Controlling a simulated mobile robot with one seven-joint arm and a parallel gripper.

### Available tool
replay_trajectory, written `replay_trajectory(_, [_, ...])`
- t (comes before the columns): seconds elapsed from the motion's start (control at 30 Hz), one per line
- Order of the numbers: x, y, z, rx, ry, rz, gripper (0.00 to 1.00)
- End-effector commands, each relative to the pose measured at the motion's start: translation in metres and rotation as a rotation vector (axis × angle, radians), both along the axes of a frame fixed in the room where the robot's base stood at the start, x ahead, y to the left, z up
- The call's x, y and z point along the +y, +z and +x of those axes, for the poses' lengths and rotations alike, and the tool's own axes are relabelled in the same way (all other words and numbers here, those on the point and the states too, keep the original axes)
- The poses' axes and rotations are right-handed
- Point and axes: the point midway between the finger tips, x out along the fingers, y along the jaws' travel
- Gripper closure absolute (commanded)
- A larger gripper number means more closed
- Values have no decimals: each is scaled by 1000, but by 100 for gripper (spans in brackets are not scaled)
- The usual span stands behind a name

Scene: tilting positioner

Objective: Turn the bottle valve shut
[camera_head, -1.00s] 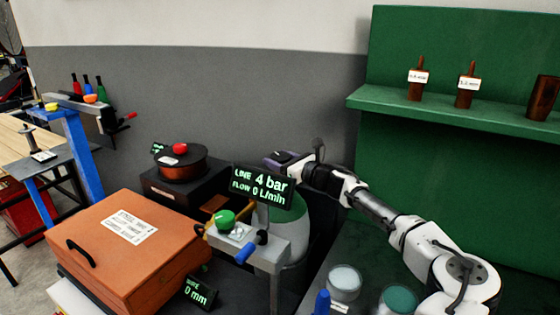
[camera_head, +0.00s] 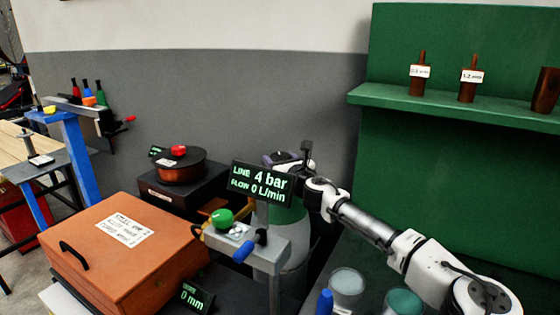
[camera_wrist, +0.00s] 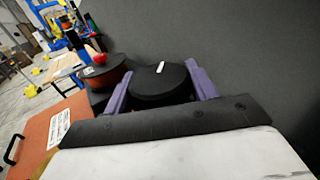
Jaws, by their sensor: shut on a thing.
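The bottle valve shows in the wrist view as a round black knob (camera_wrist: 158,88) with a short white mark on top. The purple fingers of my gripper (camera_wrist: 158,70) are on both sides of the knob, shut on it. In the head view my gripper (camera_head: 280,158) is above the bottle, partly hidden behind the display. The gas bottle (camera_head: 290,228) is pale with a green shoulder and stands behind the grey stand. The display (camera_head: 262,184) reads line 4 bar, flow 0 L/min.
An orange box (camera_head: 125,250) stands at front left. A dark spool (camera_head: 182,168) with a red knob is left of the bottle. The grey stand (camera_head: 262,255) carries a green button (camera_head: 222,217) and a blue handle. A green shelf (camera_head: 450,108) is at right.

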Motion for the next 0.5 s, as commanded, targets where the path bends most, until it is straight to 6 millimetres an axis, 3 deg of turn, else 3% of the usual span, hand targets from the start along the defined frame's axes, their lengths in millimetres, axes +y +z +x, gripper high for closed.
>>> replay_trajectory(0.07, [0,0,0,0,1,1,66])
replay_trajectory(0.1, [0,0,0,0,1,1,42])
replay_trajectory(0.27, [0,0,0,0,1,1,21])
replay_trajectory(0.5, [0,0,0,0,1,0,21])
